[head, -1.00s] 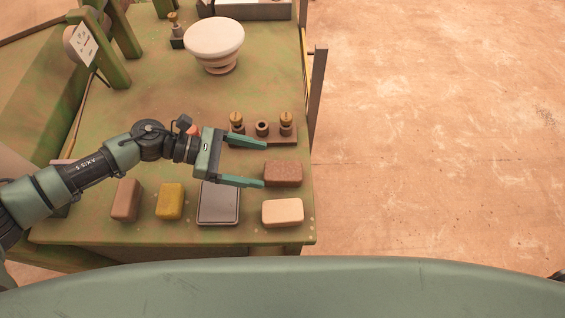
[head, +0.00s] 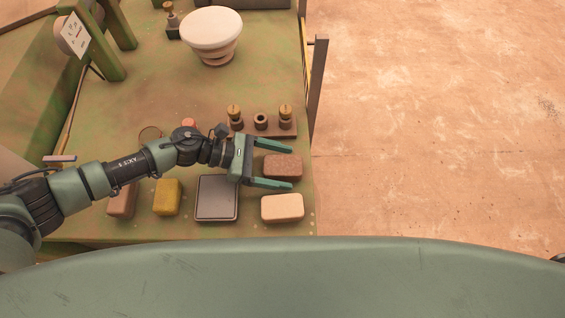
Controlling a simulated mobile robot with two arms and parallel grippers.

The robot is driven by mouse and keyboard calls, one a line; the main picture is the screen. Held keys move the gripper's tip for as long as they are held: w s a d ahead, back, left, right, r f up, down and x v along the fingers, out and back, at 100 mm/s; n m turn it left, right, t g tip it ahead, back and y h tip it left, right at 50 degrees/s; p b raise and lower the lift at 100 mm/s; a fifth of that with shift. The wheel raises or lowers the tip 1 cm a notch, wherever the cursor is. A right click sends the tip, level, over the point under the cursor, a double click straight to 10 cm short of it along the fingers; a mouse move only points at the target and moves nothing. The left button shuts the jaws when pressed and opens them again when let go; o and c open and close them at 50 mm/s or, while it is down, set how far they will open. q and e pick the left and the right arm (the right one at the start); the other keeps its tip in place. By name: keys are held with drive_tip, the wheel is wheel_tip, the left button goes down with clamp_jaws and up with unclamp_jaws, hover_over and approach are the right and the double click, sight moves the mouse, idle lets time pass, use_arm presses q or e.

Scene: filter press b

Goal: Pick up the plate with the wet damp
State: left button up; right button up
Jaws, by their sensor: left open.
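A dark grey flat plate with a raised rim (head: 217,198) lies on the green table near its front edge. I cannot tell any wetness on it. A speckled reddish-brown block (head: 283,167) lies to its right, and a cream block (head: 282,208) lies in front of that one. A brown block (head: 122,200) and a yellow block (head: 167,197) lie left of the plate. My left gripper (head: 295,166) is open and empty, pointing right. In the picture its fingers lie on either side of the reddish-brown block; I cannot tell its height above it. My right gripper is out of view.
A wooden rack with brass-topped pieces (head: 261,126) stands just behind the gripper. A white round-topped stool-like object (head: 211,35) stands farther back. A post (head: 318,90) rises at the table's right edge, with open floor beyond.

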use_arm(q)
drive_tip(key=shift+d+f, duration=0.15)
drive_tip(key=shift+d, duration=0.1)
clamp_jaws()
drive_tip(key=shift+r, duration=0.2)
